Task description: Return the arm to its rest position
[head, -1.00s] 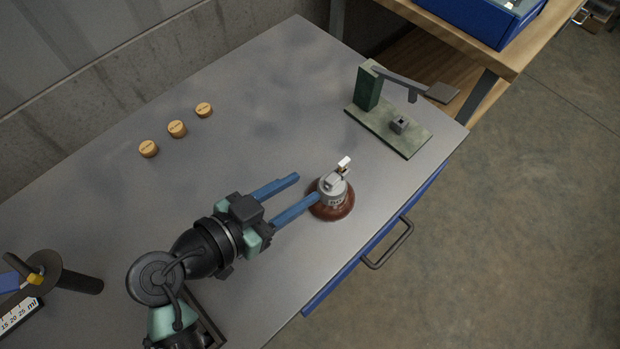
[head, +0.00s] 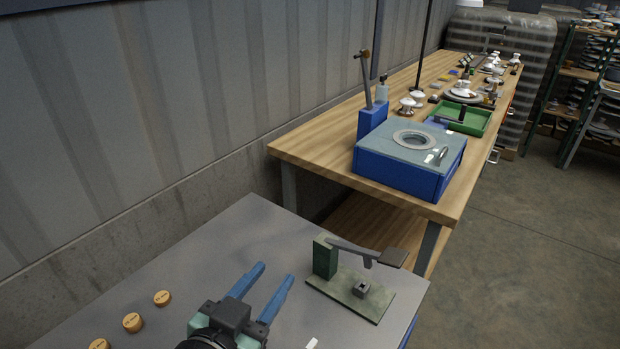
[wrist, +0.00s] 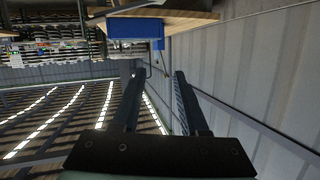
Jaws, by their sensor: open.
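My gripper (head: 267,287) shows at the bottom of the head view, with two long blue fingers spread apart and nothing between them. It is above the grey table (head: 219,251), left of the green press fixture (head: 349,288). In the wrist view my gripper (wrist: 156,78) is also open and empty, with its dark fingers apart. That view looks out level across the hall, at the wall and the ceiling lights, and appears turned over. Most of my arm is below the head view's edge.
Several wooden discs (head: 162,298) lie on the grey table at left. A wooden bench (head: 308,147) behind carries a blue box (head: 400,177) and a green tray (head: 474,121). A corrugated wall (head: 130,110) runs along the left. Open floor (head: 530,240) lies to the right.

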